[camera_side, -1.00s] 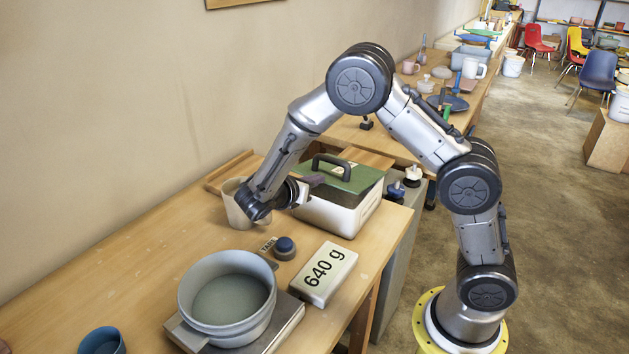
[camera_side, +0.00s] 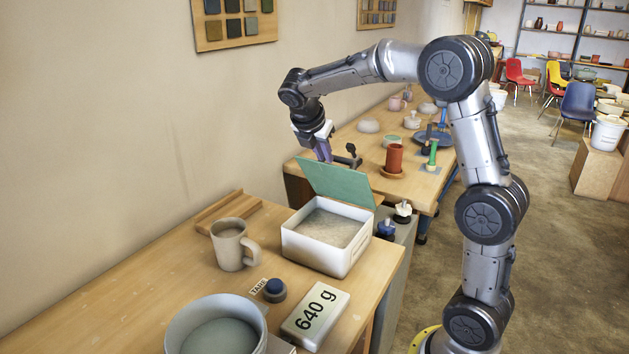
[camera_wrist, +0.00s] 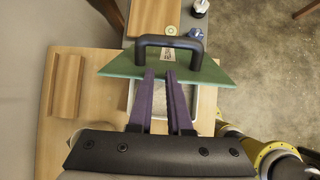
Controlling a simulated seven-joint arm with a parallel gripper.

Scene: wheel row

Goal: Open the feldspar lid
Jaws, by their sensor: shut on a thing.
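The feldspar lid (camera_side: 337,181) is a green panel with a black handle (camera_side: 347,157). It stands raised and tilted back from the white box (camera_side: 307,247). Grey powder (camera_side: 330,227) shows inside the open box. My gripper (camera_side: 324,155) is at the lid's upper left edge, its purple fingers shut on it. The wrist view shows the fingertips (camera_wrist: 161,74) at the edge of the green lid (camera_wrist: 124,66), with the handle (camera_wrist: 170,40) just beyond them. The exact grip contact is partly hidden.
A mug (camera_side: 228,245) stands left of the box. A tare button (camera_side: 274,290), a 640 g block (camera_side: 315,317) and a grey bowl (camera_side: 180,325) are nearer.

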